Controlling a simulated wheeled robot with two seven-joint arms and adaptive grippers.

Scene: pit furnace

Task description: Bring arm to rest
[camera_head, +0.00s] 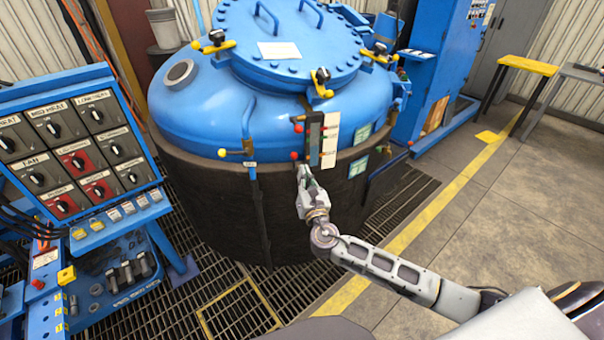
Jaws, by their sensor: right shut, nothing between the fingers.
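My right arm reaches in from the lower right. My right gripper (304,176) is shut and empty. It points up in the picture, just below a small dark and white panel (322,139) with red and yellow knobs on the front of the blue furnace (200,115). I cannot tell whether the fingertips touch the furnace wall. My left gripper is not in view.
A blue control panel (72,97) with labelled rotary switches stands at the left, with a blue bench (112,236) of bolts below it. Floor grating (240,308) surrounds the furnace. A blue cabinet (436,60) and yellow table (528,66) stand behind. Open concrete floor (520,210) lies right.

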